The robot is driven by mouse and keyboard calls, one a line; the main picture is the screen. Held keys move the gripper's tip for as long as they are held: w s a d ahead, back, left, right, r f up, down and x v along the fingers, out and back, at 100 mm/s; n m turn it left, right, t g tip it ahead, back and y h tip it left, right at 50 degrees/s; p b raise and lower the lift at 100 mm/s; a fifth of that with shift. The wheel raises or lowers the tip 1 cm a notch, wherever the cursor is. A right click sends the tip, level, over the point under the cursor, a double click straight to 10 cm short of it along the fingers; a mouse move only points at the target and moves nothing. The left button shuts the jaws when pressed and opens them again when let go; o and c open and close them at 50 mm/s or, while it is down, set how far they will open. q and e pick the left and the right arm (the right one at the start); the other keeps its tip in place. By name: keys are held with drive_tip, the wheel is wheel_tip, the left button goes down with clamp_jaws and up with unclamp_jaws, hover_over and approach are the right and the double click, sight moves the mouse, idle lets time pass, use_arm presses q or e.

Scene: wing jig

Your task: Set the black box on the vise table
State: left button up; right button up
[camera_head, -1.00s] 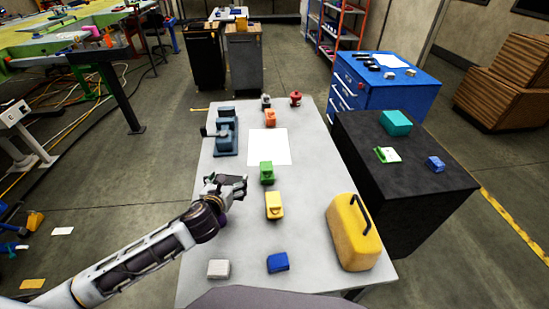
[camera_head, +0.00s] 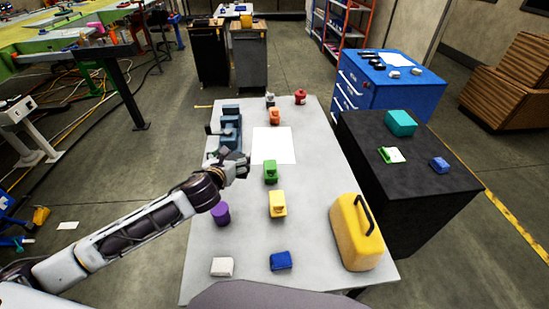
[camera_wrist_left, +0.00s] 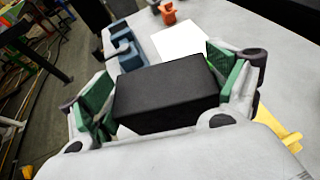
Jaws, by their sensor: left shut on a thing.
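The black box (camera_wrist_left: 165,97) sits between the fingers of my left gripper (camera_wrist_left: 168,92) in the left wrist view, with green pads at its two sides. In the head view my left gripper (camera_head: 240,164) is over the left part of the vise table (camera_head: 318,160), just in front of the blue vise (camera_head: 230,130). I cannot make out the box clearly there, and its height above the table is hard to tell. The vise also shows beyond the box in the left wrist view (camera_wrist_left: 126,52). My right gripper is not in view.
A white sheet (camera_head: 273,146) lies right of the vise. A green block (camera_head: 270,171), a yellow block (camera_head: 278,204), a purple cylinder (camera_head: 221,214), a white block (camera_head: 222,266), a blue block (camera_head: 280,261) and a yellow can (camera_head: 355,235) stand on the table.

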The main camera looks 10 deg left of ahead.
use_arm(q)
drive_tip(key=shift+w+a+r, duration=0.95)
drive_tip(key=shift+r, duration=0.15)
drive_tip(key=w+a+f+m+h+p, duration=0.1)
drive_tip(key=w+a+f, duration=0.3)
drive_tip(key=f, duration=0.5)
drive_tip(key=shift+w+a+f+m+h, duration=0.2)
drive_tip(key=shift+a+f+m+h, duration=0.15)
drive_tip(key=shift+a, duration=0.9)
